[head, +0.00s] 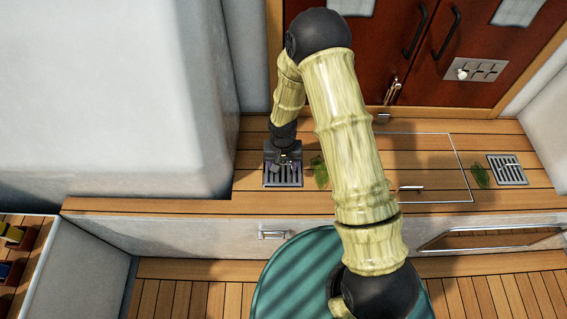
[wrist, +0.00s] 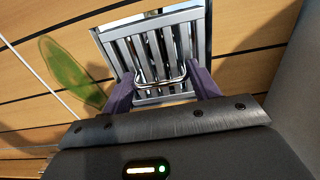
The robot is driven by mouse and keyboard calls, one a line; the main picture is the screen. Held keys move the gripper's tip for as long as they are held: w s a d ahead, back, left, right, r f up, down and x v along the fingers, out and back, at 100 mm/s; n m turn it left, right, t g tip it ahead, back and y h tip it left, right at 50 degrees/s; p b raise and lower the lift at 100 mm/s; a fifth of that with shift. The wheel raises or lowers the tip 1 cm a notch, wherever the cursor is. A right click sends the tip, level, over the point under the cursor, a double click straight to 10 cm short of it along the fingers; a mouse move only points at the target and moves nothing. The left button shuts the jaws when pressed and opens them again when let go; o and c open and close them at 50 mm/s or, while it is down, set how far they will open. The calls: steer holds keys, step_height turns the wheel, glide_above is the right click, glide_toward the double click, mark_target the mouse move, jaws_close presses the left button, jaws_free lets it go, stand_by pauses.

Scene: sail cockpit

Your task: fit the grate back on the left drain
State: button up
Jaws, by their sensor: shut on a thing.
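The slatted metal grate (head: 284,177) is at the left end of the wooden deck, below my gripper (head: 284,158). In the wrist view the grate (wrist: 157,45) has bright bars and a small wire handle (wrist: 161,78). The purple fingers of my gripper (wrist: 162,84) are on either side of this handle and shut on it. The grate looks about level with the deck. The left drain is hidden under it, and I cannot tell whether the grate is seated or just above.
A second grate (head: 507,169) lies on the deck at the right. Green leaves lie beside the left grate (head: 320,172) and the right one (head: 481,176). A hatch (head: 440,195) lies between them. Dark red doors (head: 390,50) stand behind; a pale wall (head: 120,90) rises at the left.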

steer(key=o, duration=1.2)
steer(key=shift+o, duration=0.2)
step_height(320, 180, up, 18)
steer(key=p, duration=0.3)
steer(key=shift+f, duration=0.25)
steer(key=s+d+r+t, duration=0.3)
steer(key=s+d+r, duration=0.8)
steer(key=s+d, duration=0.25)
step_height(320, 180, up, 18)
steer(key=w+p, duration=0.1)
steer(key=p, duration=1.7)
steer(key=shift+d, duration=0.1)
